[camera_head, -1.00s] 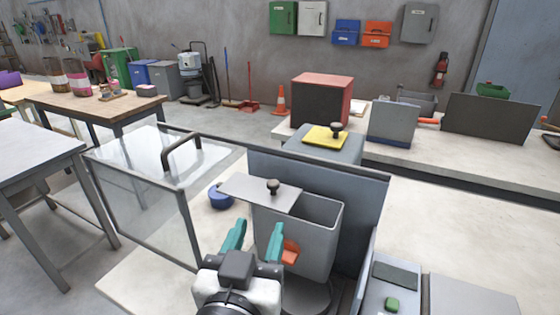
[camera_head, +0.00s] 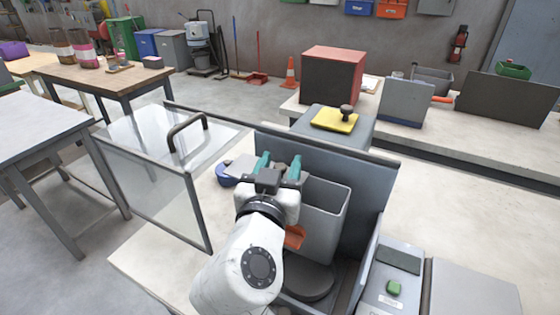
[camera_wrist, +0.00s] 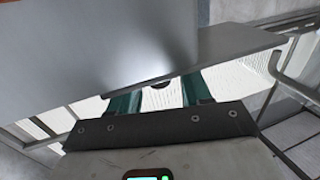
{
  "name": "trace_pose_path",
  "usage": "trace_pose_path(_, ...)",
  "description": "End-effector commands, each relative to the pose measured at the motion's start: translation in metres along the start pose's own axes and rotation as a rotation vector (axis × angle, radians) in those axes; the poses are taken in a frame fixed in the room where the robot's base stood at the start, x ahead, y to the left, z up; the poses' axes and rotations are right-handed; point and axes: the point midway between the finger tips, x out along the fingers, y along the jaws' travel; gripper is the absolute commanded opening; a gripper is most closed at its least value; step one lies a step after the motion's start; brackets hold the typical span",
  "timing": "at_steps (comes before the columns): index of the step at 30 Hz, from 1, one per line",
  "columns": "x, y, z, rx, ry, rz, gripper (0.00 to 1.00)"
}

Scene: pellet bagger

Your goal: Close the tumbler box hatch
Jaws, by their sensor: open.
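A grey open-topped box (camera_head: 321,228) stands inside the grey machine housing. Its flat grey hatch plate (camera_head: 240,166) lies off to the left of the opening, so the top is uncovered. In the head view my gripper (camera_head: 280,163) is at the plate, with its teal fingers apart, and hides most of it and its black knob. In the wrist view a thin grey plate edge (camera_wrist: 222,54) crosses above my gripper (camera_wrist: 160,94). A small dark round piece, perhaps the knob, shows between the fingers; contact cannot be told.
A clear framed door (camera_head: 150,190) with a dark handle stands swung out to the left. The tall grey back panel (camera_head: 370,200) rises behind and right of the box. An orange part is below the box front.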

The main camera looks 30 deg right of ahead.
Motion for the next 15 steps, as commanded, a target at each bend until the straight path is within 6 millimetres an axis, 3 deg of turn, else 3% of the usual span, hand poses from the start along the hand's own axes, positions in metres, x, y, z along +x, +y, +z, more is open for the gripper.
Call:
trace_pose_path(9, 0.0028, -0.0001, 0.0000, 0.001, 0.001, -0.001, 0.48)
trace_pose_path(15, 0.0026, -0.0001, -0.0001, 0.001, 0.001, -0.001, 0.30)
